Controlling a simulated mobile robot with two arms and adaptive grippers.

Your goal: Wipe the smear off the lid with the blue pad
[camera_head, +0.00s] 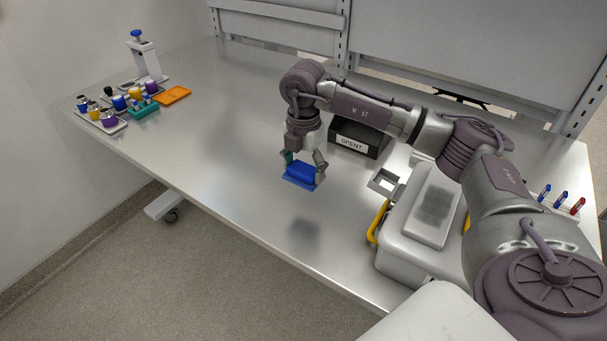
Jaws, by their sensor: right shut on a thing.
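My right gripper (302,162) is shut on the blue pad (301,176) and holds it above the bare metal bench, left of the lidded box. The lid (415,232) is light grey and tops a pale box with yellow handles. A dark grey smear (436,206) lies on the raised middle panel of the lid. The pad is apart from the lid. My right arm comes in from the right, passing behind and beside the box and hiding part of its right side. My left gripper is not in view.
A black box (359,137) marked SPENT stands behind the gripper. Racks of coloured vials (109,122), an orange tray (174,95) and a white stand (147,60) are at the far left. Red and blue markers (561,200) are at the right. The bench (210,140) is clear at centre left.

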